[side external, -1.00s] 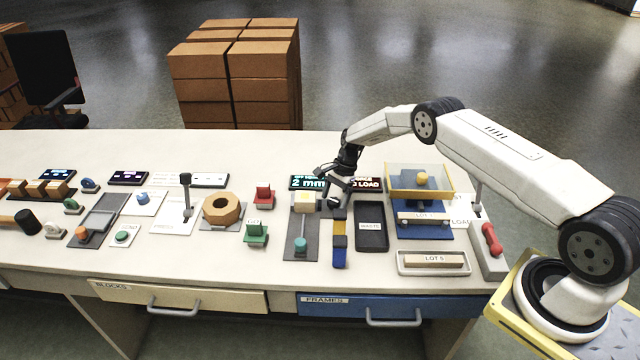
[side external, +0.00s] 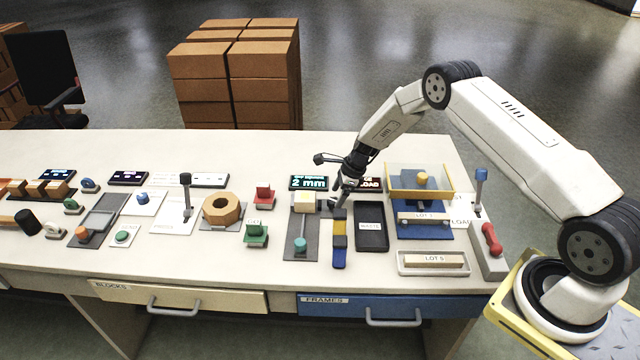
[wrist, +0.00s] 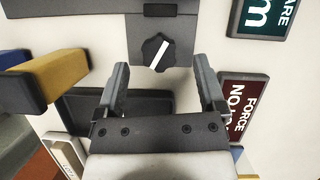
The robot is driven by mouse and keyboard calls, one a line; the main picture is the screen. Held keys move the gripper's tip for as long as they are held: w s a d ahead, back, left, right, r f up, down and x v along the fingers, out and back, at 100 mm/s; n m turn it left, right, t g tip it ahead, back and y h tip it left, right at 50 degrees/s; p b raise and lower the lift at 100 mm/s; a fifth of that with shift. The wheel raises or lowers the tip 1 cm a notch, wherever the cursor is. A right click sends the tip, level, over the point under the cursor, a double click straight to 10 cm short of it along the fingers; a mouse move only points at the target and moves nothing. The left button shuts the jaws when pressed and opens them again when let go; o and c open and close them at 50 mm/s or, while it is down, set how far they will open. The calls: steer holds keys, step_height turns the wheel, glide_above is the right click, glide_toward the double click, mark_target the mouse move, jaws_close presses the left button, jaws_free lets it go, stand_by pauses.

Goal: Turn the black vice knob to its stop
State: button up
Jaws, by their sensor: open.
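The black vice knob (wrist: 158,52) shows in the wrist view, with a white pointer line tilted up to the right. It sits on the edge of the dark grey vice (wrist: 185,38). My gripper (wrist: 161,64) is open and empty, its two fingers apart on either side of the knob's near edge. I cannot tell whether a finger touches it. In the side view my gripper (side external: 334,203) points down just right of the pale block (side external: 305,202) on the vice. The knob is hard to make out there.
A lit display (side external: 309,183) reads 2 mm, and a second display (side external: 370,184) is partly covered by my wrist.

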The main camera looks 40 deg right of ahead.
steer(key=v, duration=0.6)
steer(key=s+a+r+n+h, duration=0.1)
steer(key=s+a+r+n, duration=0.4)
steer(key=s+r+n, duration=0.3)
steer(key=s+a+r+n+h, duration=0.2)
steer(key=s+a+r+n, duration=0.3)
steer(key=s+n, duration=0.5)
steer(key=shift+a+r+n+g, duration=0.3)
steer(key=shift+r+n, duration=0.3)
steer(key=shift+r, duration=0.8)
steer(key=w+d+f+m+t+y, duration=0.1)
steer(key=w+d+f+m, duration=0.3)
steer(key=w+f+m, duration=0.4)
steer(key=w+d+f+m, duration=0.5)
steer(key=w+f+m, duration=0.3)
steer(key=m, duration=0.7)
steer(key=shift+w+d+m+t+y, duration=0.2)
steer(key=shift+w+m+t+y, duration=0.15)
steer(key=shift+w, duration=0.4)
